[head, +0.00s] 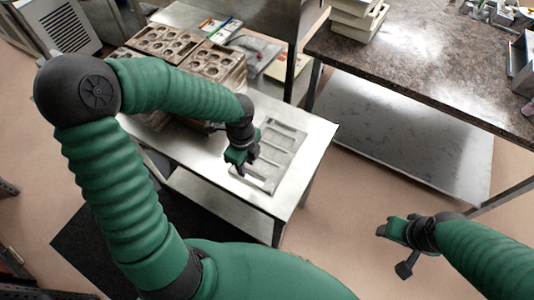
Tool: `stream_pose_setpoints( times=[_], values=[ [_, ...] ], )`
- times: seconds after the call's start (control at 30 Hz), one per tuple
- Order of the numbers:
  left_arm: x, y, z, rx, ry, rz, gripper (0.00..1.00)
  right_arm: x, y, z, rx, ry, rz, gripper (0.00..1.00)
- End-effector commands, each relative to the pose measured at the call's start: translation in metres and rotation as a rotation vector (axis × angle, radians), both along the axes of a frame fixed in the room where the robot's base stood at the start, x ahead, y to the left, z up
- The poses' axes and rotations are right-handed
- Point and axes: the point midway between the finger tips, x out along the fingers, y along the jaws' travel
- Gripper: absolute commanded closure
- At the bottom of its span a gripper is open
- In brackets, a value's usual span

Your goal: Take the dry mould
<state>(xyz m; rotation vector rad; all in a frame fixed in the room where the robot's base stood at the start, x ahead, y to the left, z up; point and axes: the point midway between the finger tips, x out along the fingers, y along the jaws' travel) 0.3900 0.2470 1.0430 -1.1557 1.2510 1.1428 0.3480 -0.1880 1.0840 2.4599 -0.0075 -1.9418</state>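A flat light-grey tray-like mould (284,150) with shallow recessed panels lies on the steel table (317,134), near its right end. I cannot tell from its look whether it is dry. My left gripper (240,168) is over the mould's left edge, pointing down. Its fingers are small and dark here, so I cannot tell whether they are open or touching the mould. My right gripper (385,229) is over the floor to the right, away from the table. Its finger opening is unclear.
Brown moulds with round cavities (165,42) are stacked at the table's back left, partly behind my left arm. A dark stone-topped counter (430,62) with a lower shelf (410,130) stands at the right. Pale stacked trays (357,20) sit on it. Floor between is clear.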

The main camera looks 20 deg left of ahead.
Motion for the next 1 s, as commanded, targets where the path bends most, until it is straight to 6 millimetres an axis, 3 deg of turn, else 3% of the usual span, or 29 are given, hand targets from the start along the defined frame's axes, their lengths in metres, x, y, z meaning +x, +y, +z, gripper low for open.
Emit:
stream_pose_setpoints(
  times=[0.03, 0.1, 0.37, 0.57, 0.83, 1.0],
  values=[
    [0.0, -0.002, -0.018, -0.003, 0.002, -0.003, 0.68, 0.0, 0.0, -0.009, 0.0, 0.0, -0.001, 0.47],
    [0.0, -0.003, -0.034, -0.001, 0.002, -0.004, 0.68, 0.0, 0.0, -0.014, 0.0, 0.0, -0.001, 0.47],
    [0.0, 0.001, -0.065, -0.002, 0.0, 0.003, 0.68, 0.0, -0.001, -0.021, 0.0, 0.0, -0.001, 0.47],
    [0.001, 0.005, -0.101, -0.003, 0.0, 0.003, 0.68, 0.0, -0.001, -0.029, 0.0, 0.0, -0.001, 0.47],
    [0.002, 0.004, -0.105, 0.001, -0.002, 0.005, 0.68, 0.0, 0.0, -0.029, 0.0, 0.0, -0.001, 0.47],
    [0.001, 0.003, -0.105, 0.002, -0.002, 0.004, 0.89, 0.0, -0.001, -0.029, 0.0, 0.0, -0.001, 0.47]
  ],
)
